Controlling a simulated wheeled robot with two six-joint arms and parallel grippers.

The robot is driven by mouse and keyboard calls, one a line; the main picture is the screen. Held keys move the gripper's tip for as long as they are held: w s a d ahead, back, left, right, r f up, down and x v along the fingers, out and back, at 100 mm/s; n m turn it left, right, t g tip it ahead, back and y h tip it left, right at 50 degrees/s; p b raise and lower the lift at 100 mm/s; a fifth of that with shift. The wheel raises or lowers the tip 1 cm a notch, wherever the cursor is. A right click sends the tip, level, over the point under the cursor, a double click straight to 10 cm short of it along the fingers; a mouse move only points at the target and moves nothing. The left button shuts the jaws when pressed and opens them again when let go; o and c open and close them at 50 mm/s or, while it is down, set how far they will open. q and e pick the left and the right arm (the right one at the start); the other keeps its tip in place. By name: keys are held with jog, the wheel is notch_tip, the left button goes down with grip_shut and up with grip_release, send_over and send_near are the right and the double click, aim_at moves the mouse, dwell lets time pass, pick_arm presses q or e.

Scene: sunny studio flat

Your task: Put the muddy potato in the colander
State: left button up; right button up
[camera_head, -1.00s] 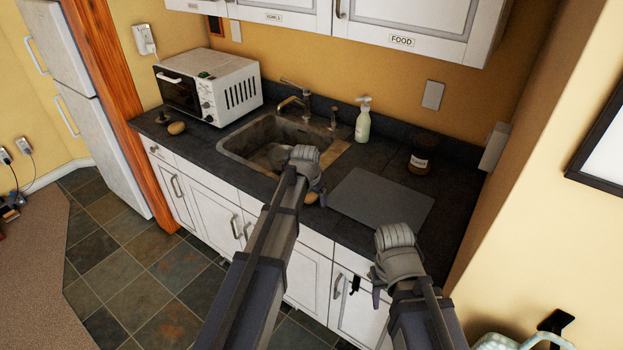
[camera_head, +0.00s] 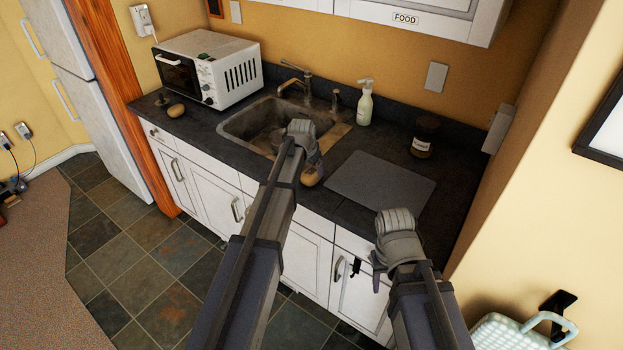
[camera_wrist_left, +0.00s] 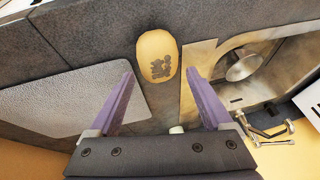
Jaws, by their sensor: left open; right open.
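The muddy potato (camera_wrist_left: 157,57), a tan oval with a dark brown patch, lies on the counter beside the sink in the left wrist view. It also shows in the head view (camera_head: 312,175), partly behind my left gripper (camera_head: 304,140). My left gripper is open; its purple fingers point toward the potato, which appears between and beyond the tips. A round grey metal vessel (camera_wrist_left: 243,65) sits in the sink, possibly the colander; my arm partly hides it in the head view. My right gripper (camera_head: 385,262) is open and empty in front of the counter edge.
A grey board (camera_head: 380,182) lies right of the potato. A soap bottle (camera_head: 365,105), a jar (camera_head: 425,138) and a tap (camera_head: 293,80) stand at the back. Another tan, potato-like object (camera_head: 175,110) lies by the microwave (camera_head: 208,72). A pale basket-like thing (camera_head: 510,335) is at lower right.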

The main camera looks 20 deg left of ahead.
aim_at(311, 172)
pick_arm(q)
jog(key=b+x, duration=0.2)
jog(key=s+b+x, duration=0.1)
jog(key=b+x, duration=0.1)
jog(key=x, duration=0.1)
jog(key=shift+f, duration=0.15)
grip_shut()
dwell(0.5)
jog(key=shift+r, duration=0.2)
notch_tip(311, 172, up, 10)
jog(key=p, duration=1)
jog(key=shift+f, duration=0.15)
